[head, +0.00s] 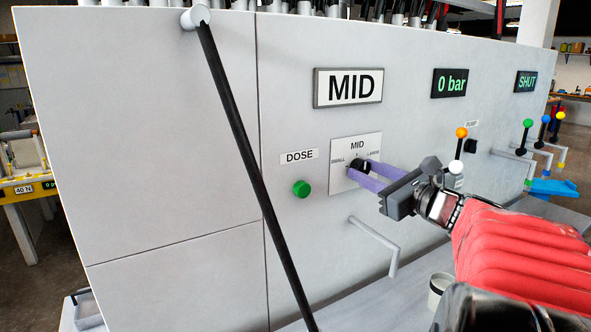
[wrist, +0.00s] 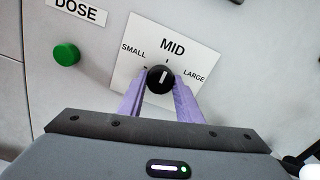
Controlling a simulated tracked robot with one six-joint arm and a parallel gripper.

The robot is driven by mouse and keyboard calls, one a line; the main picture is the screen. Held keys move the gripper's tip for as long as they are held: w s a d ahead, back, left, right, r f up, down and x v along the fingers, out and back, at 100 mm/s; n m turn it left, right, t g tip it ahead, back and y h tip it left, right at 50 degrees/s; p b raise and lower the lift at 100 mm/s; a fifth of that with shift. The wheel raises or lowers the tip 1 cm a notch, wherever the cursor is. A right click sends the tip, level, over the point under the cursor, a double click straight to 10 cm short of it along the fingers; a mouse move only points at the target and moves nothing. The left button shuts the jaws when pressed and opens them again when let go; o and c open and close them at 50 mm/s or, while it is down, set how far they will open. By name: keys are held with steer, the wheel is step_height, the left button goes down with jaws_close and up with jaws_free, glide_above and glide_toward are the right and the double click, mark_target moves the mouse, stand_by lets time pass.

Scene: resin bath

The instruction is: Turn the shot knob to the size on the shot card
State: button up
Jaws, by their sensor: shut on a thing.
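The shot card (head: 347,87) is a framed sign on the machine's grey panel in the head view and reads MID. Below it, the black shot knob (head: 361,165) sits on a white dial plate (head: 346,146) marked SMALL, MID and LARGE. In the wrist view the knob (wrist: 161,78) shows a white line that points up, roughly to the MID tick. My gripper (wrist: 161,88) has a purple finger on each side of the knob and is shut on it. In the head view the fingers partly hide the knob.
A green button (head: 301,188) under a DOSE label is left of the dial. A long black rod (head: 243,150) slants down the panel further left. A bent grey handle (head: 378,238) sticks out below the dial. Displays read 0 bar (head: 450,83) and SHUT (head: 526,82).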

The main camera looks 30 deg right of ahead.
steer(key=o, duration=1)
steer(key=shift+o, duration=0.2)
steer(key=shift+s, duration=0.1)
steer(key=s, duration=1.3)
steer(key=shift+s+d, duration=0.15)
steer(key=shift+s, duration=0.15)
